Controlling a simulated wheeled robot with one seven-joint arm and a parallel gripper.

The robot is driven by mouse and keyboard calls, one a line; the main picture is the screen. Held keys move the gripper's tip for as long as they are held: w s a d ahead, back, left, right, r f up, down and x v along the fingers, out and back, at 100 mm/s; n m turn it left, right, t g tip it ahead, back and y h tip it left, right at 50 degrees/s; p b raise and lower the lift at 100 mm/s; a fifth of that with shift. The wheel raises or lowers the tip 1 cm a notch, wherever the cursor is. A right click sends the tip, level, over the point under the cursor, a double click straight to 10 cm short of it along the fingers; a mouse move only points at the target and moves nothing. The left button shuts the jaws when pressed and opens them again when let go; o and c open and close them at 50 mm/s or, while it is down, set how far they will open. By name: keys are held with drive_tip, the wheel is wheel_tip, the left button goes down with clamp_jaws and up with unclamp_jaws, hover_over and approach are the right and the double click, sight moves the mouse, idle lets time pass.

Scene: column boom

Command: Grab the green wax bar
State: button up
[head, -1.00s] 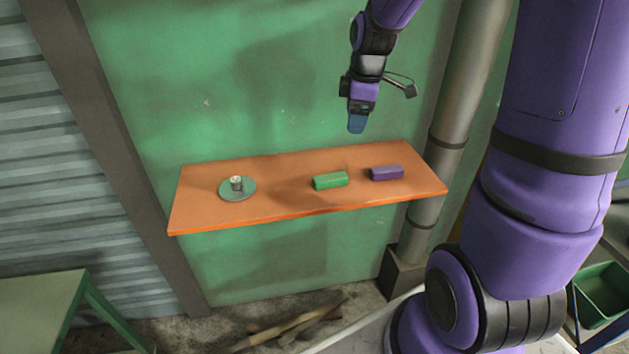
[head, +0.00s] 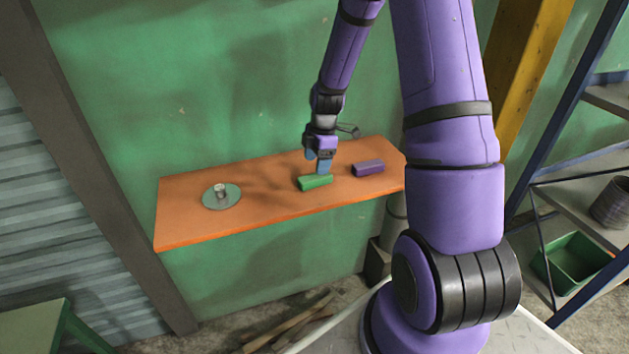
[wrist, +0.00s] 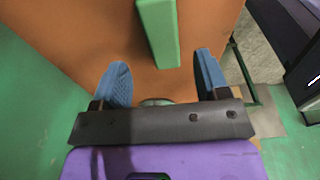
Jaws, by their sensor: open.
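The green wax bar (head: 314,183) lies on the orange shelf (head: 265,208), right of its middle. It also shows at the top of the wrist view (wrist: 158,32). My gripper (head: 321,166) is low over the shelf, just behind the bar in the head view. In the wrist view my gripper (wrist: 162,82) has its two blue fingers spread apart and nothing between them. The bar's near end lies just ahead of the gap between the fingertips. I cannot tell the exact height of the fingers above the shelf.
A purple bar (head: 367,168) lies on the shelf a little right of the green one. A round green plate (head: 221,202) with a small cup-like object (head: 220,190) stands at the shelf's left. The shelf between plate and green bar is clear. A green wall (head: 200,100) rises behind.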

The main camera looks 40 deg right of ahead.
sight(315, 176)
drive_tip(key=shift+s+a+f, duration=0.1)
drive_tip(key=shift+a+f, duration=0.1)
drive_tip(key=shift+f, duration=1.2)
drive_tip(key=shift+a+f, duration=0.2)
drive_tip(key=shift+f, duration=1.15)
drive_tip(key=c, duration=1.1)
drive_tip(key=shift+r, duration=0.2)
